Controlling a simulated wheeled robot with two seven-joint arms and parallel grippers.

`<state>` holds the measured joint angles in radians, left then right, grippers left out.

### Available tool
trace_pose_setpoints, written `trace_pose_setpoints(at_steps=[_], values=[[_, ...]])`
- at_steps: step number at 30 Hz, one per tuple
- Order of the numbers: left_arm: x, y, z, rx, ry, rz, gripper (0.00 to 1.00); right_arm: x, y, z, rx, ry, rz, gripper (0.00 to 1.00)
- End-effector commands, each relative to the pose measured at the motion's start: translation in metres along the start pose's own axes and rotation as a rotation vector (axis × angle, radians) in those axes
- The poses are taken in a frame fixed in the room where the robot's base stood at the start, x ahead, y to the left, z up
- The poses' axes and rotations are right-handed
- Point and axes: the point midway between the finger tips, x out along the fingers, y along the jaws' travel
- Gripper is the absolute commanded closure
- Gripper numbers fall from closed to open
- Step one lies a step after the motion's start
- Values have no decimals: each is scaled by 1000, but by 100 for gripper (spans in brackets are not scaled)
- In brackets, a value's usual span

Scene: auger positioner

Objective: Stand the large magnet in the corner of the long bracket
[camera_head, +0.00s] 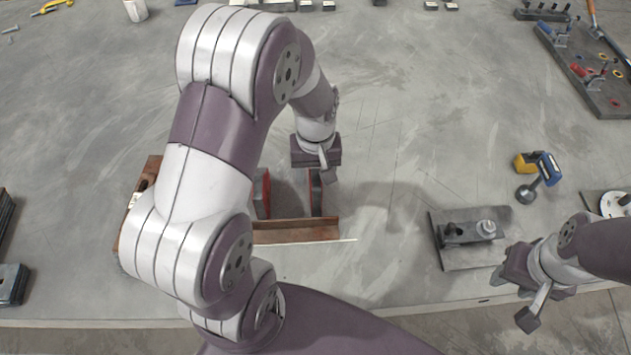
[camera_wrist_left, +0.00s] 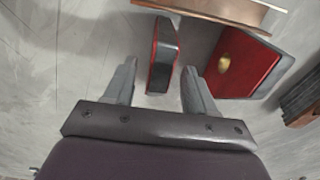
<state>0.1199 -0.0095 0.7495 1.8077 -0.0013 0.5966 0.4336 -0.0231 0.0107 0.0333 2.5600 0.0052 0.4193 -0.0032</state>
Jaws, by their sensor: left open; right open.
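Two red-and-grey magnets stand beside the brown long bracket (camera_head: 297,231), which also shows in the left wrist view (camera_wrist_left: 225,10). One magnet (camera_wrist_left: 163,52) is edge-on between the spread fingers of my left gripper (camera_wrist_left: 159,66), with gaps on both sides. It also shows in the head view (camera_head: 316,193). The other magnet (camera_wrist_left: 245,68) shows a broad red face with a brass knob; in the head view (camera_head: 263,194) my arm partly hides it. I cannot tell surely which is larger. My left gripper (camera_head: 317,172) is open. My right gripper (camera_head: 505,276) is open and empty.
A dark plate with a clamp-like part (camera_head: 470,238) lies left of my right gripper. A yellow-and-blue tool (camera_head: 540,172) stands behind it. A rusty block (camera_head: 151,172) is partly hidden by my left arm. The table's middle back is clear.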

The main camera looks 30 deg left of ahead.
Motion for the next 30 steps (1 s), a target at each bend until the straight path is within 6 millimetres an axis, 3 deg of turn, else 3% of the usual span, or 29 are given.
trace_pose_setpoints(at_steps=[3, 7, 18, 24, 30], values=[[26, 0, 0, 1, -2, -1, 45, 2, 0, 0, 0, 0, 0, 57], [45, 0, 0, 1, -1, -1, 45, 3, 0, 0, 0, 0, 0, 57], [55, 0, 0, 2, 2, 0, 45, 3, 0, 0, 0, 0, 0, 57], [54, 0, 0, 2, 2, 0, 100, 3, 0, 0, 0, 0, 0, 57], [54, 0, 0, 2, 2, 0, 100, 3, 0, 0, 0, 0, 0, 57]])
